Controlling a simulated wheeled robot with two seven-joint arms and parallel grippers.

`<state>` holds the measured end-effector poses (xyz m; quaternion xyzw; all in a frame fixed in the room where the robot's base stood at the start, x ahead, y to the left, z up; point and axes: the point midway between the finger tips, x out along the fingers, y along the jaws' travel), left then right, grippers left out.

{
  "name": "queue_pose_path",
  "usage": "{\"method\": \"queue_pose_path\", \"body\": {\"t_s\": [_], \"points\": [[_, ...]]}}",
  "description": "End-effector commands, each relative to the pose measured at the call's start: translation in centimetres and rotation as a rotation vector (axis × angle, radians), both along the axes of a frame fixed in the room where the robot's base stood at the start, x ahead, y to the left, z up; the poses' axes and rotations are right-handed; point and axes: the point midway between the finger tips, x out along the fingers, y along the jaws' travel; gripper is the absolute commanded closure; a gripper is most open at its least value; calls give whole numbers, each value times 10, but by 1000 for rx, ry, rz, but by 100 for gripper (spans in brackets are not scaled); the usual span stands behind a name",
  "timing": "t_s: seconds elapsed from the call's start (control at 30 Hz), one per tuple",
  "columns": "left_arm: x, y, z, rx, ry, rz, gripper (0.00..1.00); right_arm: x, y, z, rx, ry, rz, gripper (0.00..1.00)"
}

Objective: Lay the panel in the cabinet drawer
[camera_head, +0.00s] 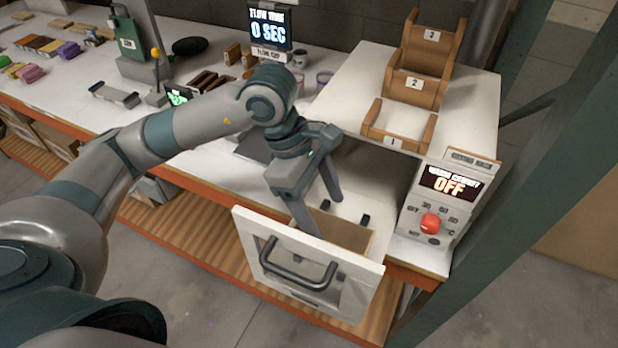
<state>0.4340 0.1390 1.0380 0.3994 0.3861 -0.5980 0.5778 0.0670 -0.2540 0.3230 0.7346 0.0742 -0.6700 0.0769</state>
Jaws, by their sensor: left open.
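The cabinet drawer (345,285) is pulled open below the white cabinet, with a dark bar handle on its pale front. My left gripper (325,216) is open, with its fingers apart and pointing down over the drawer's opening. Nothing shows between the fingers. A pale flat surface (348,206) with small dark pieces shows behind the fingers inside the drawer; I cannot tell whether it is the panel or the drawer's floor. The gripper hides part of the drawer's inside. My right gripper is not in view.
The cabinet's control box (440,205) has a red button and a display reading OFF. Stepped wooden stands (415,85) numbered 1 to 3 sit on the cabinet top. A flow timer screen (269,27) stands behind my left arm. A green post (520,190) rises at right.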

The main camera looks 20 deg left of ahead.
Motion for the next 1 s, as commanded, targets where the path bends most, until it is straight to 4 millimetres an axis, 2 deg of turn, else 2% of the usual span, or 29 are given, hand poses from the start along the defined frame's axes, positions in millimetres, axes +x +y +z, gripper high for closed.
{"method": "queue_pose_path", "body": {"t_s": [0.3,0.5,1.0], "points": [[2,22,52,0,-6,1,31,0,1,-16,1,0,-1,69],[2,30,71,0,-2,1,31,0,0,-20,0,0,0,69],[1,32,77,0,0,0,31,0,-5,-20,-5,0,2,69]]}}
